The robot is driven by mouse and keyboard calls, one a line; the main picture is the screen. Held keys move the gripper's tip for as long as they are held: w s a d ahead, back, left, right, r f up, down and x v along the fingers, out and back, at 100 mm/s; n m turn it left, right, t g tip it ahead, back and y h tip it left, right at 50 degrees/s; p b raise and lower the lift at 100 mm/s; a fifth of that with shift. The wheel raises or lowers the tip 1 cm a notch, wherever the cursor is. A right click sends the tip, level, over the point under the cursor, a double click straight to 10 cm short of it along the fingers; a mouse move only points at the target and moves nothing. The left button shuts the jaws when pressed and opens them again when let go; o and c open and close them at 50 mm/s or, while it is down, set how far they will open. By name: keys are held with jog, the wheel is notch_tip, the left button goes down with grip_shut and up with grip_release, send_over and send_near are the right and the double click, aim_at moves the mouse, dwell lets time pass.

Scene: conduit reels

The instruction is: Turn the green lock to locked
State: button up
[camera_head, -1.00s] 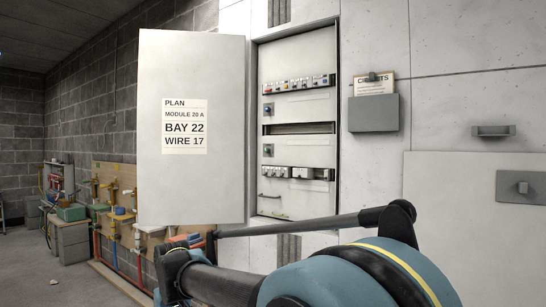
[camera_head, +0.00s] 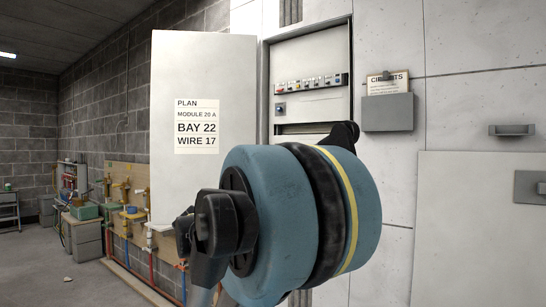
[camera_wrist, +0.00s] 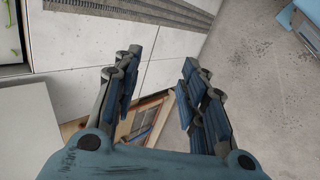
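The electrical cabinet (camera_head: 355,70) is on the wall, its door (camera_head: 190,75) swung open to the left. A row of small coloured switches (camera_head: 310,83) and a blue lock (camera_head: 280,108) show inside. The green lock cannot be seen now; my blue arm joint covers the lower part of the cabinet in the head view. My gripper (camera_wrist: 160,85) shows in the wrist view, open with nothing between its fingers. It is over the wall and floor, and no lock shows between the fingers.
A grey holder (camera_head: 388,112) with a card (camera_head: 388,84) is on the wall right of the cabinet. A raised panel (camera_head: 470,240) is at lower right. A board with pipes (camera_head: 125,205) stands at left. The floor (camera_head: 60,270) at left looks mostly clear.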

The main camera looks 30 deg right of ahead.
jog(key=w+d+r+n+t+h, duration=0.1)
jog(key=w+d+r+n+h, duration=0.4)
jog(key=r, duration=0.5)
jog(key=w+d+r+n+t+h, duration=0.1)
jog(key=w+d+r+n+h, duration=0.3)
jog(key=w+r, duration=0.45)
jog(key=w+d+r+n+t+h, duration=0.1)
jog(key=w+d+r+n+h, duration=0.35)
jog(key=r, duration=0.75)
jog(key=x, duration=1.6)
jog(key=shift+w+d, duration=0.3)
grip_shut()
